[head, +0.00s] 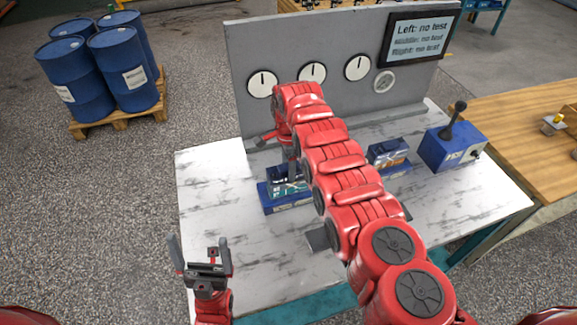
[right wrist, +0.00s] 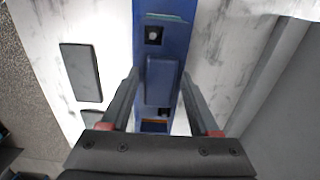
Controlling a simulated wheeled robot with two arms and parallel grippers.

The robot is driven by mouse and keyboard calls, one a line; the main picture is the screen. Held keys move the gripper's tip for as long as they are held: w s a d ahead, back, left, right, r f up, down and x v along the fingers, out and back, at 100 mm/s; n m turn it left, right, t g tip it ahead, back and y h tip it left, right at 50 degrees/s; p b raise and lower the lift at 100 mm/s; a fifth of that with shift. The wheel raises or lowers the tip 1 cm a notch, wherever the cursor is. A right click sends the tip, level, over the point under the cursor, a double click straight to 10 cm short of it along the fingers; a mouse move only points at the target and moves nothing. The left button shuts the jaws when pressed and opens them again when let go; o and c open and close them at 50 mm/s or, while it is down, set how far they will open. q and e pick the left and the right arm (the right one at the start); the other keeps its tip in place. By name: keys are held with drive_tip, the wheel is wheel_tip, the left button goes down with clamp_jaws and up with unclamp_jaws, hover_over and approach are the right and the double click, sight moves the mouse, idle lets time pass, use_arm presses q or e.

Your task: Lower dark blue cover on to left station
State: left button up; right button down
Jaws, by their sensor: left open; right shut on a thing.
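My right gripper (head: 292,160) reaches over the left station (head: 283,205), a blue base on the marbled table. In the right wrist view its fingers (right wrist: 159,85) stand on either side of the dark blue cover (right wrist: 159,82) and are shut on it. Below the cover the blue station (right wrist: 148,10) shows, with a dark square opening at one end. I cannot tell whether the cover touches the station. In the head view the gripper and arm partly hide the cover. My left gripper (head: 207,262) is open and empty at the table's front left.
Another blue station (head: 388,152) stands right of my arm. A grey panel (head: 330,50) with gauges and a screen reading "no test" closes the table's back. A blue lever box (head: 450,148) stands at the right. The table's left part (head: 205,180) is clear.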

drive_tip(key=shift+f+b, duration=0.5)
drive_tip(key=shift+c, duration=0.2)
unclamp_jaws()
drive_tip(key=shift+r, duration=0.1)
